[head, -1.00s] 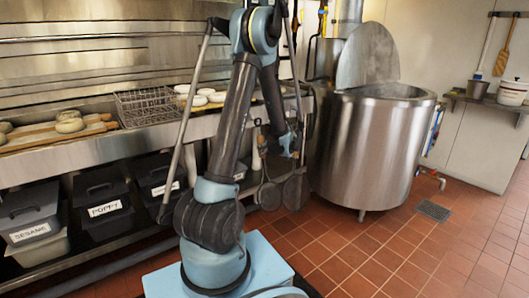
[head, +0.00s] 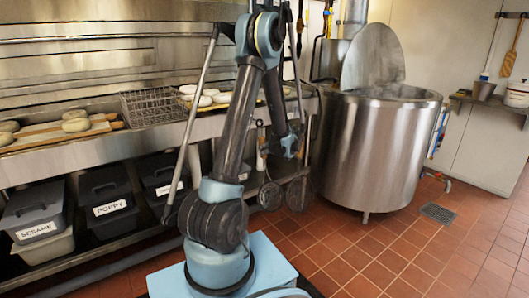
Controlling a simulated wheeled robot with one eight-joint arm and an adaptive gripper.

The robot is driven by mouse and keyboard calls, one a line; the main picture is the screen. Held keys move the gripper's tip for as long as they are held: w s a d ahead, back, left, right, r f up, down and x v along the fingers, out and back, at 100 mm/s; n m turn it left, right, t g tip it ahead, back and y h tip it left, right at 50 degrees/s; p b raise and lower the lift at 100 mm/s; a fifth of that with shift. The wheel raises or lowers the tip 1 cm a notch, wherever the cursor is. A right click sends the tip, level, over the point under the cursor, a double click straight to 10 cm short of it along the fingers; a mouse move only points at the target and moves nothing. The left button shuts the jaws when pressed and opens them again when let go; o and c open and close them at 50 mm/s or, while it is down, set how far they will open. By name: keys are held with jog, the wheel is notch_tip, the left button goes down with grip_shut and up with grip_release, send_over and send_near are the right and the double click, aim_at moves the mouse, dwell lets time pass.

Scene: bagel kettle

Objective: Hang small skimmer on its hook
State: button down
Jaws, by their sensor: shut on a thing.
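Two dark round skimmers hang below the counter edge, left of the kettle, in the head view: a left one (head: 270,196) and a right one (head: 298,194). Both are upright, discs down, with thin handles rising toward the counter front. They are close in size at this scale, so I cannot tell for sure which is the small one. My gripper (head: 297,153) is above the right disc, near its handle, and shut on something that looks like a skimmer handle. The fingertips are small and dark here. The hook itself is too small to make out.
The steel kettle (head: 377,150) with raised lid stands just right of my gripper. The steel counter (head: 60,160) bears a wire basket (head: 150,106) and bagel boards. Lidded bins (head: 108,205) sit below it. The tiled floor (head: 400,255) at right is clear apart from a drain.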

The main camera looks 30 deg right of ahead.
dwell(0.3)
jog(key=c, duration=1.2)
grip_release()
jog(key=shift+c, duration=0.2)
jog(key=v, duration=1.1)
jog(key=shift+s+r, duration=0.25)
jog(key=shift+s, duration=0.1)
jog(key=a+r+g+y, duration=0.1)
jog(key=a+r+g, duration=0.15)
jog(key=a, duration=1.25)
jog(key=a+r+g+y, duration=0.1)
jog(key=a+r+g, duration=0.15)
jog(key=a, duration=1.25)
jog(key=s+a+f+g, duration=0.1)
jog(key=s+a+g, duration=0.1)
jog(key=s+a, duration=0.85)
jog(key=s+a+f+g+h, duration=0.1)
jog(key=s+a+f, duration=0.1)
jog(key=s, duration=0.3)
jog(key=s+a+f+g+h, duration=0.1)
jog(key=s+a+f, duration=0.2)
jog(key=s, duration=0.3)
jog(key=shift+s+a+m+h, duration=0.3)
jog(key=shift+a+h, duration=0.1)
